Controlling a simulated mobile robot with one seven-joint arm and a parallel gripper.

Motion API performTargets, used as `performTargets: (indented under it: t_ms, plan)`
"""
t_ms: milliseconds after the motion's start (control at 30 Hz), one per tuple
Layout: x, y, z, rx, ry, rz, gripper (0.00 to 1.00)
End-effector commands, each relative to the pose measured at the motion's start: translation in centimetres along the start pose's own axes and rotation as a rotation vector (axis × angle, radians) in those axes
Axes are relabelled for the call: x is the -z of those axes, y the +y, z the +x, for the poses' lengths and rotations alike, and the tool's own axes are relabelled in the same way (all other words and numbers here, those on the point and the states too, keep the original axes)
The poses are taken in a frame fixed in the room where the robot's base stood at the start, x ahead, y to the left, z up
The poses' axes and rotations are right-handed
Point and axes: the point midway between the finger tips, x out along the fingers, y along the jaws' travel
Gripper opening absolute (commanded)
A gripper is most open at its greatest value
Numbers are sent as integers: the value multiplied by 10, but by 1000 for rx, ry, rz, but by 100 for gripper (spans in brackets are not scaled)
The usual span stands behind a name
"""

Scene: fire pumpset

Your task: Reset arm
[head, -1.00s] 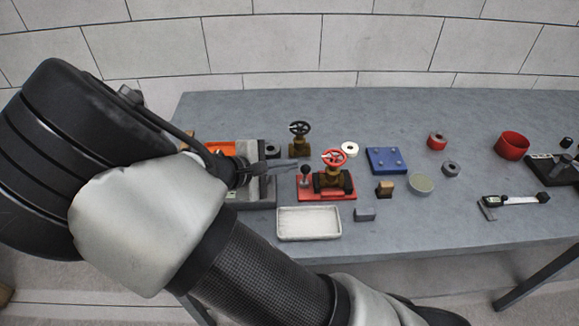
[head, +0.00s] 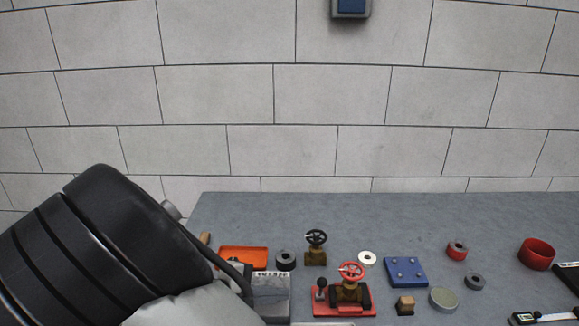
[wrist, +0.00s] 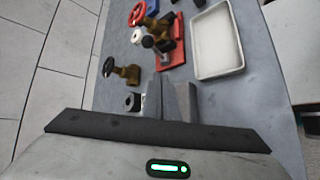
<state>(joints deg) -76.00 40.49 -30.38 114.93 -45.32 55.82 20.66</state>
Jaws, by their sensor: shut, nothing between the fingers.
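My gripper (wrist: 178,98) shows in the wrist view with its grey fingers together and nothing between them. It points over the grey table, toward the red-based valve (wrist: 165,45) with the red handwheel. The white tray (wrist: 217,40) lies to the right of the fingers in that view, and the black-wheeled brass valve (wrist: 122,71) to their left. In the head view my arm fills the lower left, and my gripper cannot be made out there.
The head view shows an orange tray (head: 243,258), a blue plate (head: 406,272), a red ring (head: 536,254) and several small parts on the table (head: 330,212). The table's back strip is clear. A pale block wall (head: 280,95) stands behind, with a blue-faced box (head: 350,8) high up.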

Motion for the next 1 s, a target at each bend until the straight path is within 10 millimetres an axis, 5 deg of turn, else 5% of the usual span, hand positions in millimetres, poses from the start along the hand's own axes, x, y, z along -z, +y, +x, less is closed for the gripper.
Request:
performTargets:
  t_ms: [267, 600, 1000]
  plan:
    - [-98, 20, 14, 481, -4, 346, 0]
    - [-210, 52, -19, 810, 157, 840, 0]
    - [-277, 63, -54, 800, 310, 1189, 0]
